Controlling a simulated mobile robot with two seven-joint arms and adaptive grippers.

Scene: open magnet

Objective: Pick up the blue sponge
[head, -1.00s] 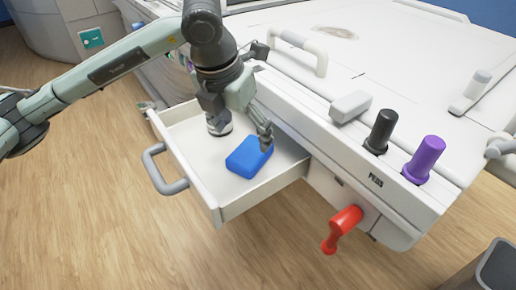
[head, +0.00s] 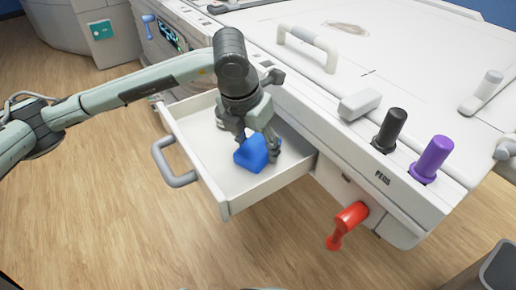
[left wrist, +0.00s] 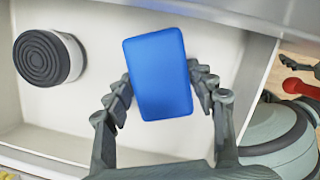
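The blue sponge (head: 257,153) is in the open white drawer (head: 205,185), toward the drawer's right part. My left gripper (head: 258,148) reaches down over it, with one finger on each side. In the left wrist view, the sponge (left wrist: 160,75) is between the two fingertips (left wrist: 160,80), which appear to touch its left and right edges. The gripper looks shut on it. I cannot tell whether the sponge is clear of the drawer floor. The fingers hide part of it in the head view.
A white cylinder with a black ribbed top (left wrist: 48,57) stands in the drawer beside the sponge. The drawer has a grey handle (head: 172,165). A red handle (head: 346,224), black peg (head: 389,130) and purple peg (head: 431,160) are on the machine to the right.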

